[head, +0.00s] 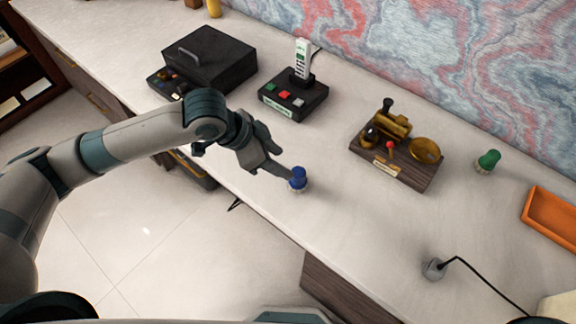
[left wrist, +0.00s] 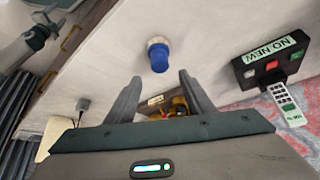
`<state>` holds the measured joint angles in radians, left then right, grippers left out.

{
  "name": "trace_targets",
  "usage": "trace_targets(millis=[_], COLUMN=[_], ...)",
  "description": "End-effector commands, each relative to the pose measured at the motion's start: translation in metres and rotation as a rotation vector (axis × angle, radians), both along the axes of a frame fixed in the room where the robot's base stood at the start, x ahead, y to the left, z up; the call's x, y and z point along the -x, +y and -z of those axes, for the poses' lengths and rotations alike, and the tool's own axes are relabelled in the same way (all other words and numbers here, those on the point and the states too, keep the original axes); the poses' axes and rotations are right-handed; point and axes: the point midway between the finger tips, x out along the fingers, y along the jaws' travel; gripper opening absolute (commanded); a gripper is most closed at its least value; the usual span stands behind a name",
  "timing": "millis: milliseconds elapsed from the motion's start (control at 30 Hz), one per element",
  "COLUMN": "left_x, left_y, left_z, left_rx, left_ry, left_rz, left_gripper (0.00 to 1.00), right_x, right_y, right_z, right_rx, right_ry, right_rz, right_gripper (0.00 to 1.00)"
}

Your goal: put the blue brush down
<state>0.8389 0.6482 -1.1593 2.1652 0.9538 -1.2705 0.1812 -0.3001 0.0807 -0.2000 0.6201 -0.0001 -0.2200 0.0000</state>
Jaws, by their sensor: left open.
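The blue brush (head: 298,176) stands upright on the pale desk near its front edge, blue handle up and pale bristles down. It also shows in the left wrist view (left wrist: 159,58), just beyond the fingertips and roughly centred between them. My left gripper (head: 284,172) is open, close beside the brush on its left in the head view. In the left wrist view its two fingers (left wrist: 160,78) are spread apart with nothing held between them. Whether a finger touches the brush is hard to tell. My right gripper is not in view.
A wooden block with brass parts (head: 416,176) stands right of the brush. A black button box (head: 290,108) and a black case (head: 222,60) stand behind. A green brush (head: 488,161), an orange tray (head: 540,226) and a grey corded piece (head: 433,269) are further right. Desk around the brush is clear.

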Motion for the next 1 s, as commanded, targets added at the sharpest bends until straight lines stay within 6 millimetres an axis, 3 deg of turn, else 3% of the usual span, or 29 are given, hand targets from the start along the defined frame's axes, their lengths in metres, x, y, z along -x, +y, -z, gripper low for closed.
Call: trace_targets(millis=[300, 1000], left_x=[0.005, 0.005], left_y=[0.011, 0.011], left_z=[-0.020, -0.020], left_rx=[0.000, 0.001], left_ry=[0.000, 0.001], left_rz=[-0.001, 0.000], left_gripper=[0.48, 0.48], right_x=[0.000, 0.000], right_y=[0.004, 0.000], right_z=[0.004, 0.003], right_rx=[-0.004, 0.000], right_ry=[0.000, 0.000], right_rz=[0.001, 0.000], right_gripper=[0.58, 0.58])
